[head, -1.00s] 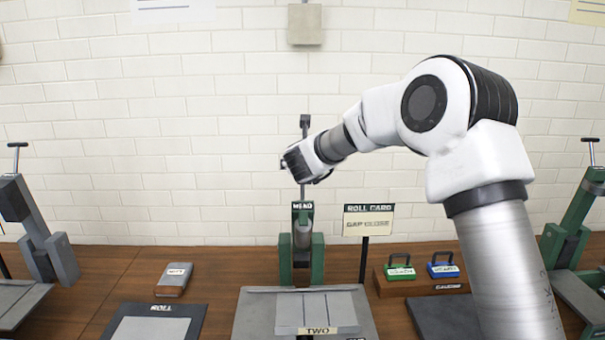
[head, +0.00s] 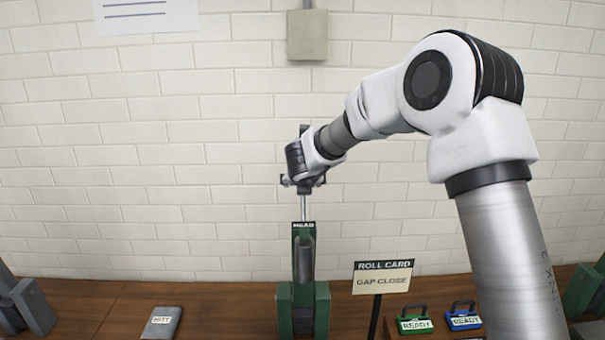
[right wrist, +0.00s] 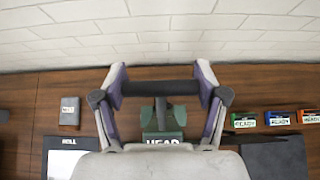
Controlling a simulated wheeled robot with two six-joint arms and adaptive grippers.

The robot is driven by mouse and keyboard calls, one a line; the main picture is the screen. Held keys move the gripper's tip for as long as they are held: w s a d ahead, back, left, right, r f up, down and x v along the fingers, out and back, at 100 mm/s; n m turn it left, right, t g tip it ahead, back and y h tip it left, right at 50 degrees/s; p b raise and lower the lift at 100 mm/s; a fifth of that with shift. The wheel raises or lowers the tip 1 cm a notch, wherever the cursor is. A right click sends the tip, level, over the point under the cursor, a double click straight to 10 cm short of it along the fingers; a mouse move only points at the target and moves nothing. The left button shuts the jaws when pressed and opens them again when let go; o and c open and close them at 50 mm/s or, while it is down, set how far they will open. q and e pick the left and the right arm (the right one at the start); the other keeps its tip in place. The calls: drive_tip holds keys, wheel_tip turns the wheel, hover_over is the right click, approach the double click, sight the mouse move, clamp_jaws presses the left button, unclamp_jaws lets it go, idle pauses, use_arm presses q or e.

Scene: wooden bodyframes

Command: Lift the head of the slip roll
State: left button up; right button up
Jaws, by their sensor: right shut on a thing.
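The slip roll is a green frame with a green block marked HEAD (head: 303,232) at its top, and a metal rod (head: 307,207) rises above it. My right gripper (head: 303,178) is above the block, at the upper part of the rod. In the right wrist view, its two fingers (right wrist: 160,84) are shut on the dark crossbar handle (right wrist: 160,88), one finger at each end. The HEAD block (right wrist: 163,141) shows below the bar. Part of the rod is hidden by my gripper. My left gripper is not in view.
A sign reading ROLL CARD, GAP CLOSE (head: 383,277) stands right of the frame. Green (head: 414,321) and blue (head: 463,318) READY tags sit further right. A grey MITT block (head: 161,322) lies left. A brick wall (head: 150,190) stands behind.

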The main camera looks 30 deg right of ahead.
idle(0.3)
drive_tip(key=o, duration=1.6)
drive_tip(key=shift+w, duration=0.1)
drive_tip(key=shift+o, duration=0.4)
drive_tip(key=shift+w+d+f, duration=0.15)
drive_tip(key=shift+w+d, duration=0.05)
drive_tip(key=shift+w, duration=0.05)
drive_tip(key=v, duration=1.1)
drive_tip(key=shift+s+r, duration=0.25)
drive_tip(key=shift+s+a, duration=0.15)
drive_tip(key=shift+a, duration=0.1)
